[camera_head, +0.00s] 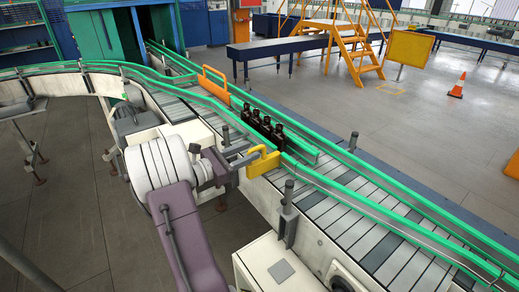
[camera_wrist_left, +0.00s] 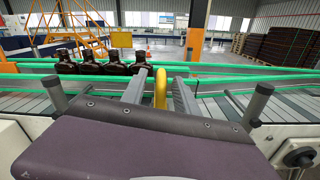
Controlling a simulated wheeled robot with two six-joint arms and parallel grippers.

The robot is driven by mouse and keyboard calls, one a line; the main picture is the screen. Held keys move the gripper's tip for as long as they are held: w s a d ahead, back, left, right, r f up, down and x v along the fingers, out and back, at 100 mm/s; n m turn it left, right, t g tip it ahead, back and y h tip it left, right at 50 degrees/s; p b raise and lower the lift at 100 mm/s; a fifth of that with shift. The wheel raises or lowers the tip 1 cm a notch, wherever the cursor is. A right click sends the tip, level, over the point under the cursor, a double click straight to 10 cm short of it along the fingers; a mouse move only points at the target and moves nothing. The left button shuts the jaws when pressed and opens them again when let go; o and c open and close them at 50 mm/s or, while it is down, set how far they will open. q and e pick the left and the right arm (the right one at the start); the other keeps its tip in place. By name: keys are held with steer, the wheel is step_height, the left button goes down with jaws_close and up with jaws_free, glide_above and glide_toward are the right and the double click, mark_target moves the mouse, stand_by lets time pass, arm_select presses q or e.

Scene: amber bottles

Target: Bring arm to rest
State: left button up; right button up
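My left arm comes in from the lower left in the head view. My left gripper (camera_head: 243,155) is at the near edge of the conveyor, by a yellow bracket (camera_head: 262,163). In the left wrist view the two grey fingers (camera_wrist_left: 159,88) stand apart, with the yellow bracket (camera_wrist_left: 160,76) showing between them and a gap on each side. The gripper looks open; whether it touches the bracket I cannot tell. My right arm and gripper are not in view.
Several dark amber bottles (camera_head: 265,125) stand upright in a row on the conveyor (camera_head: 330,215), just beyond the gripper; they also show in the left wrist view (camera_wrist_left: 105,65). An orange bracket (camera_head: 213,83) is further back. Green rails and grey posts (camera_head: 289,195) line the belt.

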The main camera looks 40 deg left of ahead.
arm_select(q)
steer(key=v, duration=0.2)
steer(key=shift+s+a, duration=0.1)
steer(key=shift+s, duration=0.3)
